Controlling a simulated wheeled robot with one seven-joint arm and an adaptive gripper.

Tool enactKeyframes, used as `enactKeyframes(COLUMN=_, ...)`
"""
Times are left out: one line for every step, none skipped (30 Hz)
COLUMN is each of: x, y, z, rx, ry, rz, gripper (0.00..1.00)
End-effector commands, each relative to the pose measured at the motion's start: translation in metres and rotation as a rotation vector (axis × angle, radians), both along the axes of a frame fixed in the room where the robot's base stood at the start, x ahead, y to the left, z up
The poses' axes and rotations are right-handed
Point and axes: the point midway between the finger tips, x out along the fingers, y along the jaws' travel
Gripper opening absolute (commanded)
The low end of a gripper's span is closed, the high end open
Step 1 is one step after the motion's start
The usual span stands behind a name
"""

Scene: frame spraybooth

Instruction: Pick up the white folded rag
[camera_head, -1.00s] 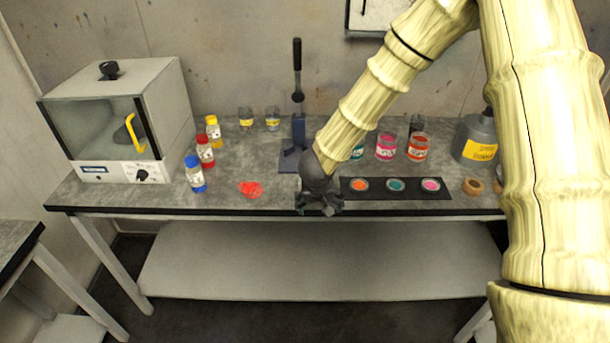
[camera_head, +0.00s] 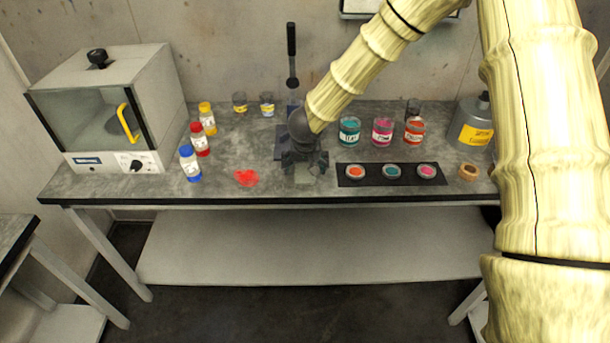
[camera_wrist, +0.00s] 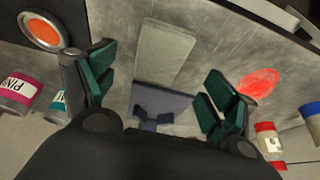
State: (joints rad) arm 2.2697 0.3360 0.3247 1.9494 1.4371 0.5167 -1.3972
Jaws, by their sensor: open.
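A flat, pale grey-green folded rectangle, which looks like the white folded rag (camera_wrist: 165,52), lies on the grey bench in the wrist view. In the head view a small pale part of the rag (camera_head: 305,177) shows beneath my gripper (camera_head: 304,165), which hides most of it. My gripper also shows in the wrist view (camera_wrist: 158,90), its two green-padded fingers spread wide with nothing between them. The rag lies ahead of the fingers, toward the bench's front edge, and seems apart from them.
A blue lever press (camera_head: 291,70) stands just behind my gripper; its base (camera_wrist: 170,102) shows between the fingers. A red splat (camera_head: 246,177) lies to the left. A black strip with open paint lids (camera_head: 391,182) lies to the right. Bottles and jars stand on both sides.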

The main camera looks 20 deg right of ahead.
Motion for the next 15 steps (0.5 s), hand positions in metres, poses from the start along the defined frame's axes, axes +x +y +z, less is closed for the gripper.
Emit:
enactKeyframes(x=0.001, y=-0.001, z=-0.003, rx=0.000, ry=0.002, rz=0.000, gripper=0.86)
enactKeyframes(x=0.002, y=-0.001, z=-0.006, rx=0.000, ry=0.002, rz=0.000, gripper=0.86)
enactKeyframes(x=0.003, y=-0.002, z=-0.010, rx=0.000, ry=0.003, rz=0.000, gripper=0.86)
enactKeyframes(x=0.005, y=-0.003, z=-0.012, rx=0.000, ry=0.003, rz=0.000, gripper=0.86)
enactKeyframes(x=0.007, y=-0.003, z=-0.015, rx=0.000, ry=0.002, rz=-0.001, gripper=0.86)
enactKeyframes(x=0.009, y=-0.004, z=-0.019, rx=0.001, ry=0.003, rz=-0.002, gripper=0.86)
enactKeyframes(x=0.010, y=-0.004, z=-0.022, rx=0.000, ry=0.003, rz=-0.001, gripper=0.86)
enactKeyframes(x=0.012, y=-0.005, z=-0.025, rx=0.001, ry=0.003, rz=0.000, gripper=0.86)
enactKeyframes(x=0.013, y=-0.005, z=-0.029, rx=0.001, ry=0.002, rz=0.000, gripper=0.86)
enactKeyframes(x=0.014, y=-0.005, z=-0.032, rx=0.001, ry=0.003, rz=0.000, gripper=0.86)
enactKeyframes(x=0.016, y=-0.006, z=-0.034, rx=0.001, ry=0.002, rz=-0.001, gripper=0.86)
enactKeyframes(x=0.017, y=-0.006, z=-0.037, rx=0.001, ry=0.002, rz=-0.001, gripper=0.86)
enactKeyframes(x=0.018, y=-0.006, z=-0.039, rx=0.001, ry=0.002, rz=-0.001, gripper=0.86)
enactKeyframes(x=0.018, y=-0.006, z=-0.040, rx=0.002, ry=0.002, rz=-0.001, gripper=0.86)
enactKeyframes(x=0.019, y=-0.006, z=-0.042, rx=0.001, ry=0.002, rz=0.000, gripper=0.86)
